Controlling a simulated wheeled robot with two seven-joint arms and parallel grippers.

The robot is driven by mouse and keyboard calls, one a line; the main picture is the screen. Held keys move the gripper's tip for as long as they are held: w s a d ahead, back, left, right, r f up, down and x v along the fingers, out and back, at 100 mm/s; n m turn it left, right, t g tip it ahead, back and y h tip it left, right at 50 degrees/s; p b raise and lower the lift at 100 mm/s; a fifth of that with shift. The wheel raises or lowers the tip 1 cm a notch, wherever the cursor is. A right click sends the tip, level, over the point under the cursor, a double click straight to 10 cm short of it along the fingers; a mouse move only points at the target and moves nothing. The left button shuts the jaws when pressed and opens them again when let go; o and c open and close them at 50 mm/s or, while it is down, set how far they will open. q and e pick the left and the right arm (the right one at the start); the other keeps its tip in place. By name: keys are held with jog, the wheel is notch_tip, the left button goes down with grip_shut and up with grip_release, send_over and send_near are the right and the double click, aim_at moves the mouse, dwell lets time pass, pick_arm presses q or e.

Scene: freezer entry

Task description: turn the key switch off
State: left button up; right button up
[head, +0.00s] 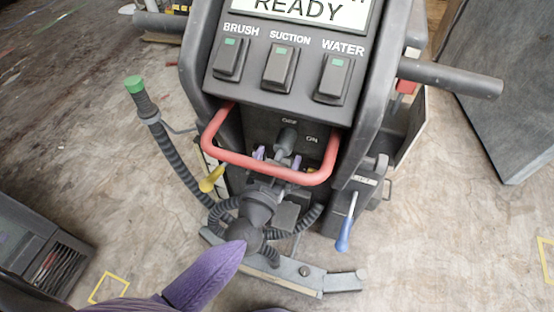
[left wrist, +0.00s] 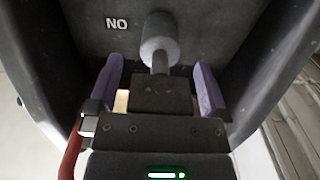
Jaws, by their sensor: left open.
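The key switch (head: 286,138) is a dark grey knob on the machine's recessed panel, below the row of rocker switches. An "OFF" label is above it and an "ON" label is to its right. In the left wrist view the key's rounded head (left wrist: 160,38) and thin stem show, with the "ON" label upside down at the upper left. Which label the key points to is unclear. My left gripper (head: 277,158) is just below the key, behind the red bar. Its purple fingers (left wrist: 157,64) are open and apart, either side of the key's line, with no visible contact. My right gripper is out of view.
A red bar handle (head: 268,172) loops in front of the panel, around my left gripper. BRUSH, SUCTION and WATER switches (head: 279,68) and a "READY" display (head: 310,10) are above. A blue-handled lever (head: 345,230), yellow knob (head: 212,180) and green-tipped hose handle (head: 140,95) flank the machine.

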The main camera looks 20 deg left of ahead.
pick_arm(q)
jog(key=c, duration=1.1)
jog(key=shift+c, duration=0.7)
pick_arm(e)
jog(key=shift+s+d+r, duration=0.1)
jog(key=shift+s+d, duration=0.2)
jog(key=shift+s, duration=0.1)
